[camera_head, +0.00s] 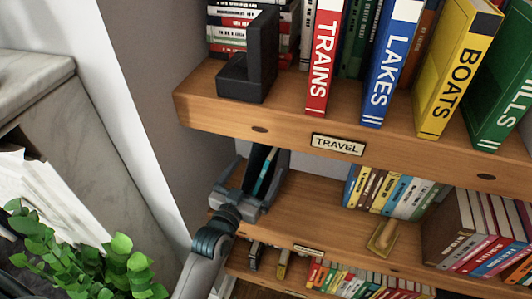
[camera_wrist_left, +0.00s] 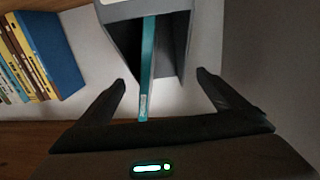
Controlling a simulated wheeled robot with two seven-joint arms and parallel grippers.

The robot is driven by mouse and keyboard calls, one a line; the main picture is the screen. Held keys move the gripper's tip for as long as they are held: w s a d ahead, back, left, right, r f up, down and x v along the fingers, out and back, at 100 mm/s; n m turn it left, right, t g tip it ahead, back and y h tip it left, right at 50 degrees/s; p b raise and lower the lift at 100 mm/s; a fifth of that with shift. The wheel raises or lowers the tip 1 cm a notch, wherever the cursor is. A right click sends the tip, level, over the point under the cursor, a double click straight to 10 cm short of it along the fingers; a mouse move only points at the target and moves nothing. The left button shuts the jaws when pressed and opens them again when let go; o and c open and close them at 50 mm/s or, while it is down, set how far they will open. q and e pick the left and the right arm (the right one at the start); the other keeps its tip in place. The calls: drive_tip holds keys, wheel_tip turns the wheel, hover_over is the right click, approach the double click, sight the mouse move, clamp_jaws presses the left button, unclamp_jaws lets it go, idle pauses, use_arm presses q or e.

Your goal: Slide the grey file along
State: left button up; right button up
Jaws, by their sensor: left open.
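The grey file (camera_head: 281,165) stands on the middle shelf, below the TRAVEL shelf, with a thin teal item (camera_head: 265,172) inside it. In the left wrist view the file (camera_wrist_left: 186,45) is straight ahead, its dark inside facing the camera, and the teal item (camera_wrist_left: 147,65) is upright in it. My left gripper (camera_head: 248,185) is at the near side of the file; in its wrist view the open fingers (camera_wrist_left: 161,80) lie left and right of the file's lower part. Whether they touch it is not clear. My right gripper is not in view.
The upper shelf (camera_head: 230,118) overhangs the file and holds a black bookend (camera_head: 262,60) and large books. A row of small books (camera_head: 385,192) stands to the file's right, with bare shelf (camera_head: 310,205) between. A leafy plant (camera_head: 80,260) is at lower left.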

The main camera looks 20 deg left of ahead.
use_arm(q)
drive_tip(key=w, duration=0.4)
drive_tip(key=w+d, duration=0.1)
drive_tip(key=w, duration=0.1)
drive_tip(key=shift+w+p, duration=0.25)
drive_tip(key=shift+p, duration=0.05)
drive_tip(key=shift+w, duration=0.2)
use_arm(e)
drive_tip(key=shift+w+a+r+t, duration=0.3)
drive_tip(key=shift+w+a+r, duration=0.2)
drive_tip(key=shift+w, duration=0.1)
use_arm(q)
drive_tip(key=shift+c, duration=0.3)
